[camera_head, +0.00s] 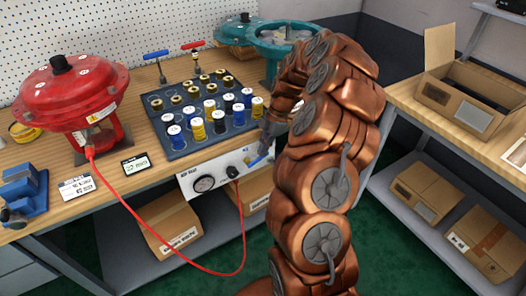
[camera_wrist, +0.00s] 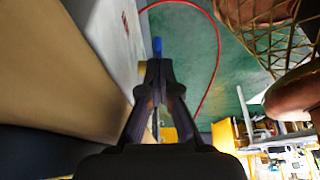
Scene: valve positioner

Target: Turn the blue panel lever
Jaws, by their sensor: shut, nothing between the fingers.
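The blue panel lever (camera_head: 255,161) sticks out at the right end of the white front panel (camera_head: 222,178), just under the bench edge. It also shows in the wrist view (camera_wrist: 157,45) as a small blue piece just beyond the fingertips. My gripper (camera_head: 265,148) is shut and empty, with its tips close to the lever. In the wrist view my gripper (camera_wrist: 158,66) points at the lever; whether it touches cannot be told. My copper-coloured arm stands to the right of the lever in the head view.
A round gauge (camera_head: 205,184) sits on the panel. A red hose (camera_head: 168,246) runs from the red valve actuator (camera_head: 72,92) to the panel and hangs below. A dark tray (camera_head: 180,140) of spools stands above the panel. Cardboard boxes (camera_head: 168,222) lie below.

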